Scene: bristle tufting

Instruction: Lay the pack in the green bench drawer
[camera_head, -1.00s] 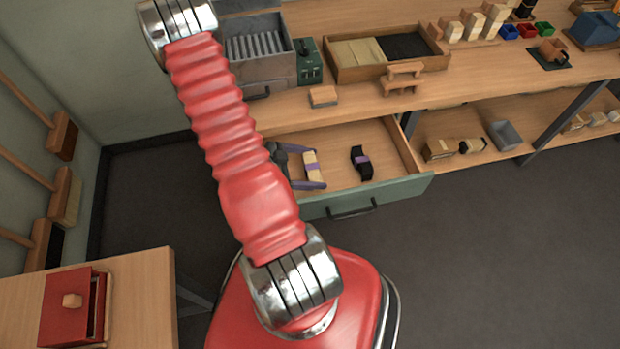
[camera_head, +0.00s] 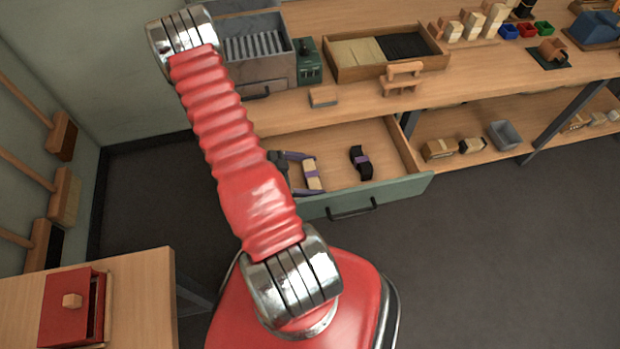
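The green bench drawer (camera_head: 396,190) stands pulled out below the bench top, with its green front facing the floor area. My gripper (camera_head: 306,174) is over the left part of the drawer, with its purple-grey fingers at the two ends of a tan pack (camera_head: 313,177) with a purple band. The gripper looks shut on this pack. The pack is low, in or just above the drawer; I cannot tell if it touches the drawer floor. A black pack (camera_head: 361,163) with a purple band lies to its right in the drawer. My red arm hides the drawer's left side.
The bench top holds a small wooden block (camera_head: 323,97), a wooden stand (camera_head: 403,80) and a divided tray (camera_head: 386,56). More tan packs (camera_head: 440,149) and a grey bin (camera_head: 505,135) are on the lower shelf. A red box (camera_head: 72,305) stands on the table at lower left.

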